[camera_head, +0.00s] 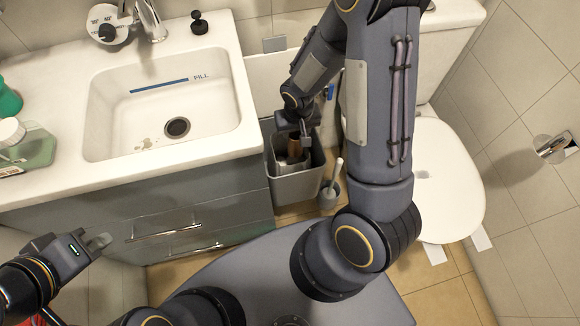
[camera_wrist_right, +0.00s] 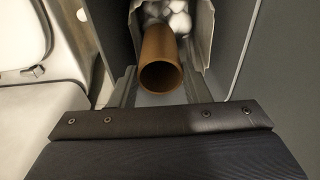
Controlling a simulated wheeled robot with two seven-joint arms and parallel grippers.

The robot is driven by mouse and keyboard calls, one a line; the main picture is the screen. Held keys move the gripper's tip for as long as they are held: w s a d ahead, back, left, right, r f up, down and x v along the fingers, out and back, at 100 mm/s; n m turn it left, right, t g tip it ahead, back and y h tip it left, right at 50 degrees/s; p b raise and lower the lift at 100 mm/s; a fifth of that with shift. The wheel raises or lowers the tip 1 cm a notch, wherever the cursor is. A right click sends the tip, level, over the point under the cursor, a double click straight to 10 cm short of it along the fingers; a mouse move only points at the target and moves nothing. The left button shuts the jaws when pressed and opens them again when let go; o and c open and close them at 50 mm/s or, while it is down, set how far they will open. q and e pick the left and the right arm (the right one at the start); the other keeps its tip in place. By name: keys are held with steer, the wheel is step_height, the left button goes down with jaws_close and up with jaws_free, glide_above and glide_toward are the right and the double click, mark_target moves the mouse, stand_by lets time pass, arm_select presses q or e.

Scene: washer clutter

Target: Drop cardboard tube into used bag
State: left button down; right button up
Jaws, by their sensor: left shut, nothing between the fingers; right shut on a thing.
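The brown cardboard tube (camera_wrist_right: 160,78) is upright between the fingers of my right gripper (camera_wrist_right: 158,92), its open end facing the wrist camera. My right gripper is shut on it. In the head view the brown tube (camera_head: 294,149) shows at the mouth of a grey bin (camera_head: 297,186), below my right gripper (camera_head: 305,137). A pale bag (camera_wrist_right: 203,35) with white crumpled pieces lies beyond the tube in the wrist view; its bottom is hidden. I cannot tell whether the tube touches it. My left gripper (camera_head: 99,242) is shut and empty, in front of the cabinet.
The bin stands between the sink cabinet (camera_head: 200,205) and the toilet (camera_head: 440,180). A toilet brush (camera_head: 329,190) stands close to the bin's right side. The white sink (camera_head: 175,100) is at the left. My right arm hides part of the toilet and wall.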

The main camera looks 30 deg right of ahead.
steer(key=o, duration=1.3)
steer(key=shift+c, duration=0.2)
step_height(320, 180, up, 8)
steer(key=p, duration=0.2)
steer(key=shift+s, duration=0.45)
steer(key=shift+a+f, duration=0.1)
